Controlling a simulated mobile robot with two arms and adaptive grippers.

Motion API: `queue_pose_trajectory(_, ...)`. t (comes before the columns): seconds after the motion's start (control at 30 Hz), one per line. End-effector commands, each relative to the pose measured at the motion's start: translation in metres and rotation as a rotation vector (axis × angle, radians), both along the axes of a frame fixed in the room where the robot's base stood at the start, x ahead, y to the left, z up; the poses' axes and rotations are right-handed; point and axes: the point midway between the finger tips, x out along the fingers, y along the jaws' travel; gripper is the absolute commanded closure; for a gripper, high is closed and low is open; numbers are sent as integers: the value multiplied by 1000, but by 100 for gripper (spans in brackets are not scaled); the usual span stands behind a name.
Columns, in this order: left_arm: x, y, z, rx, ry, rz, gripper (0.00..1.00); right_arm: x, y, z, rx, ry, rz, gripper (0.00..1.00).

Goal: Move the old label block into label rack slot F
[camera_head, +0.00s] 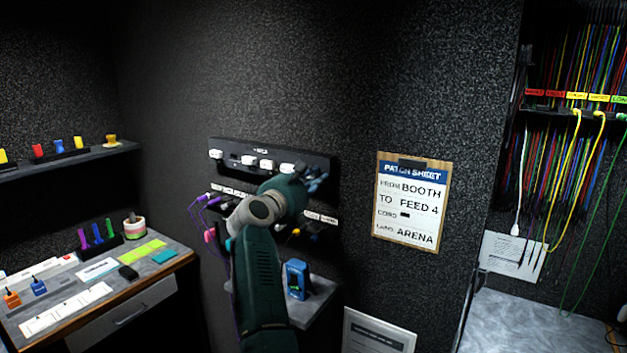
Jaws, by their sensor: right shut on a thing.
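My right gripper (318,179) is at the right end of a black wall panel (225,144). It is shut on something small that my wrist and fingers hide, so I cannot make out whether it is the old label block. Several white blocks, one of them at the left end (215,154), sit along the panel. A strip of small white labels runs below it, partly behind my arm. I cannot read any slot letters, so I cannot tell which slot is F. My left gripper is out of view.
A blue device (296,279) stands on a small shelf (318,297) below. A patch sheet (411,203) hangs to the right. Purple cords hang left of my arm. A desk (165,268) with coloured items stands at left. Cables hang at far right.

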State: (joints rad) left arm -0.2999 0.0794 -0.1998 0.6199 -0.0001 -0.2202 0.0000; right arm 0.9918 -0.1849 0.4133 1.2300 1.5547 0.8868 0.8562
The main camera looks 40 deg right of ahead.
Motion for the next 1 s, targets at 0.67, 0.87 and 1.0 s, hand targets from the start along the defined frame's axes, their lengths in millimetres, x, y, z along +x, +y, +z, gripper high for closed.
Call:
queue_pose_trajectory(0.67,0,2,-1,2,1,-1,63,1,-3,0,0,-1,-1,61)
queue_pose_trajectory(0.87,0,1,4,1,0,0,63,-4,11,1,0,-1,1,61)
queue_pose_trajectory(1.0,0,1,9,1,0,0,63,-13,34,1,1,0,2,61)
